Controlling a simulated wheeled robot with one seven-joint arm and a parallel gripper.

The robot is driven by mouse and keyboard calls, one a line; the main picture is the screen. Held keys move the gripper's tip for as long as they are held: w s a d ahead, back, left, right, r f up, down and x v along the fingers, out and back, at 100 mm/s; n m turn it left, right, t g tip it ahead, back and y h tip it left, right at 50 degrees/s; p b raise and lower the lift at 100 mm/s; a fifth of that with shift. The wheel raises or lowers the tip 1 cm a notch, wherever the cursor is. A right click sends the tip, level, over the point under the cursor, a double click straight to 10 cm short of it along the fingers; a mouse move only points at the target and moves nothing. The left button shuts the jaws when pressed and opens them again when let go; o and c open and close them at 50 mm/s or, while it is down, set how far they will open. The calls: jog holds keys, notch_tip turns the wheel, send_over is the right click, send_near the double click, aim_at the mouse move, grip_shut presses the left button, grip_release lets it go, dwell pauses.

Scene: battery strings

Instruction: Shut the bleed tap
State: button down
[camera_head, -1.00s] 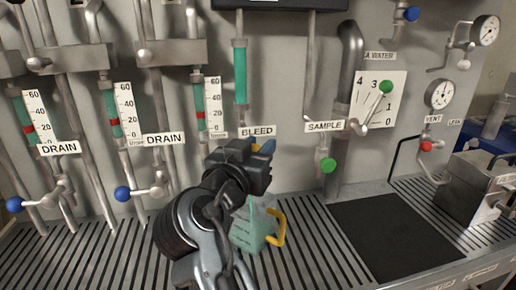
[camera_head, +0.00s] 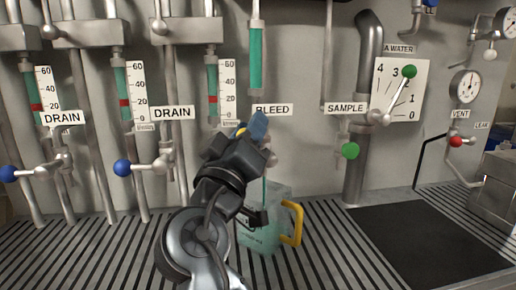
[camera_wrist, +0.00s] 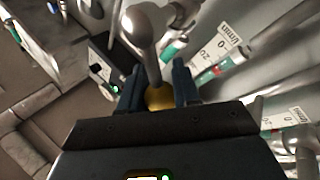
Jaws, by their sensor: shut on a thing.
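The bleed tap has a yellow knob (camera_wrist: 160,97) on a silver lever (camera_wrist: 146,50). In the wrist view the knob sits between the two blue fingers of my gripper (camera_wrist: 160,90), which is shut on it. In the head view my gripper (camera_head: 250,130) is just below and left of the BLEED label (camera_head: 272,109). A bit of yellow knob (camera_head: 241,132) shows there; my gripper hides most of the tap. A clear jug (camera_head: 267,234) with a yellow handle (camera_head: 293,223) stands below. A thin greenish stream (camera_head: 264,187) seems to run down into it.
Two drain taps with blue knobs (camera_head: 122,168) are to the left. The sample tap with a green knob (camera_head: 350,151) and a green-knobbed lever (camera_head: 409,71) are to the right. A dark mat (camera_head: 430,245) lies clear on the slotted bench (camera_head: 100,250).

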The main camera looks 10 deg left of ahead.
jog(key=shift+s+a+f+n+t+y+b, duration=0.15)
jog(key=shift+a+f+n+t+y+b, duration=0.4)
jog(key=shift+n+y, duration=1.6)
jog(key=shift+s+a+f+n+t+y+b, duration=0.1)
jog(key=shift+a+f+n+y+b, duration=0.2)
jog(key=shift+f+n+y+b, duration=1.75)
jog(key=shift+s+a+r+n+t+y+p, duration=0.15)
jog(key=shift+a+r+n+t+y+p, duration=0.55)
jog(key=shift+n, duration=2.8)
jog(key=shift+d+f+g+y, duration=0.15)
jog(key=shift+d+g+y, duration=0.1)
jog(key=shift+g+y, duration=0.2)
jog(key=c, duration=1.2)
grip_release()
jog(key=shift+h, duration=0.25)
jog(key=b+v, duration=0.2)
jog(key=v, duration=0.6)
jog(key=shift+w, duration=0.1)
